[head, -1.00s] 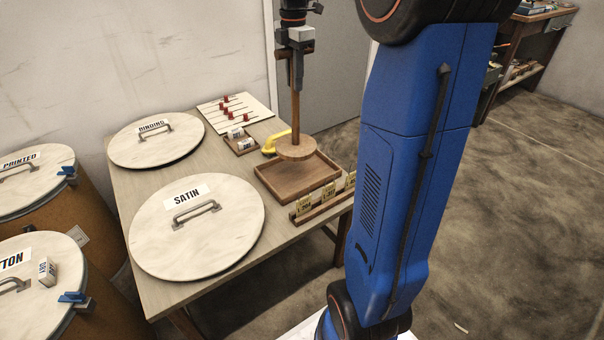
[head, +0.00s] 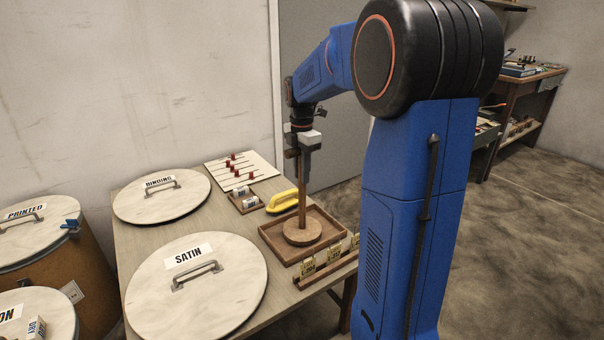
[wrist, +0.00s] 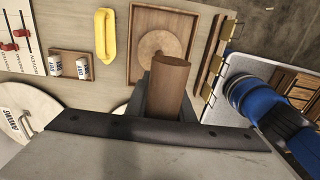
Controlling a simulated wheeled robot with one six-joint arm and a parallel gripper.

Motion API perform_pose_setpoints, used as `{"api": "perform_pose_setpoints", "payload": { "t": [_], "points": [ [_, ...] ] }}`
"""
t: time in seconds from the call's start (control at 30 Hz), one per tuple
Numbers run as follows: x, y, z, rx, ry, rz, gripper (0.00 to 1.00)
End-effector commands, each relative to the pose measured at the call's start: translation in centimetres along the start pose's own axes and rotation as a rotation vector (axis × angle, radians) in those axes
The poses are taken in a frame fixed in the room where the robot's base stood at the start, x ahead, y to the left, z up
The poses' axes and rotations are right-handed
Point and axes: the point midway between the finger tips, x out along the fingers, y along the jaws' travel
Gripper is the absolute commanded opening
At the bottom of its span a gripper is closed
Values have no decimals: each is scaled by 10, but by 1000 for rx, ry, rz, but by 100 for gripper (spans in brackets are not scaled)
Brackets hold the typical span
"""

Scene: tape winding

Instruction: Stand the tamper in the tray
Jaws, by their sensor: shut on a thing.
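The tamper (head: 302,232) is a wooden rod on a round wooden disc. It stands upright, its disc inside the walls of the brown wooden tray (head: 268,238) on the table. Whether the disc touches the tray floor I cannot tell for sure. My gripper (head: 304,150) is shut on the top of the tamper's rod. In the wrist view the rod end (wrist: 170,72) shows close up, with the disc (wrist: 164,50) beyond it inside the tray (wrist: 145,12).
A yellow handled object (head: 283,201) lies behind the tray. A small box of labelled rolls (head: 245,200) and a board with red pegs (head: 240,167) are farther back. A rack of tags (head: 328,268) stands in front of the tray. The SATIN lid (head: 225,265) lies to the left.

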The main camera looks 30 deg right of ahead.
Motion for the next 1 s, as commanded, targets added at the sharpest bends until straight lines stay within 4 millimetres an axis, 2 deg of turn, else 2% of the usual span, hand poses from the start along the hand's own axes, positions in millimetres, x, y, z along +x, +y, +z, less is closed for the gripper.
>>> {"api": "perform_pose_setpoints", "payload": {
  "t": [0.4, 0.43, 0.5, 0.83, 1.0],
  "points": [
    [5, 0, 0, 0, -1, 2, 0],
    [6, 0, 0, 0, -1, 2, 26],
    [5, 0, 0, 0, -1, 2, 40],
    [4, 0, 0, 0, -1, 2, 40],
    [-13, 1, 0, 0, -1, 4, 40]
  ]
}}
